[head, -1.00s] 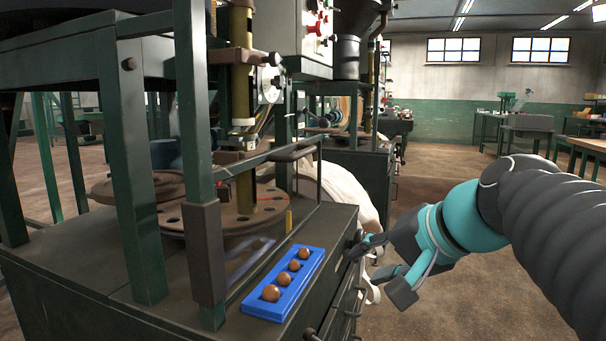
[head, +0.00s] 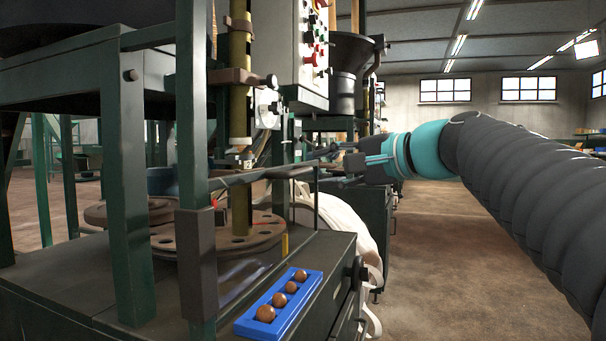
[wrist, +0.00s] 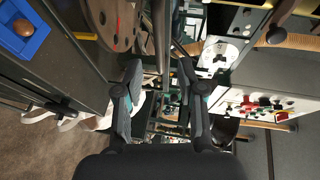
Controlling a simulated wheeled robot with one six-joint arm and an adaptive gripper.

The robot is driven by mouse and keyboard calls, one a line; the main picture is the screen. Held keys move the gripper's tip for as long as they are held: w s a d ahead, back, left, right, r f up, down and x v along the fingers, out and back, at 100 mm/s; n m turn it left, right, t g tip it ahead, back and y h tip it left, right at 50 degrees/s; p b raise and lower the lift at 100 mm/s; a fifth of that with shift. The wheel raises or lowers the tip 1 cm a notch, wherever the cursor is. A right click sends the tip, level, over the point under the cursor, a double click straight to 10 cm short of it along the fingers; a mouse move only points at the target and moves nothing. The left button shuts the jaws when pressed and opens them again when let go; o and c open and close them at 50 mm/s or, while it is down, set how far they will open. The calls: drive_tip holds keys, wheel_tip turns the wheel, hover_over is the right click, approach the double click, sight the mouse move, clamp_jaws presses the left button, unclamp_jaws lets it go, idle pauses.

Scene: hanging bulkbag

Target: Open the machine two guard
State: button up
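The near machine has a guard (head: 265,171), a clear panel in a thin dark frame, in front of its round, holed turntable (head: 215,236). A dark bar, apparently the guard rail (wrist: 163,40), runs towards the gap between the fingers. I cannot tell whether they touch it.
A blue tray (head: 246,325) with several brown balls lies on the machine's front top. A control box (head: 300,55) with red and green buttons hangs above. A green post (head: 192,110) stands left of the guard. A white bag (head: 345,228) hangs behind. The aisle floor (head: 430,250) is clear.

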sight(303, 172)
drive_tip(key=x, duration=0.7)
drive_tip(key=shift+a+f, duration=0.1)
clamp_jaws()
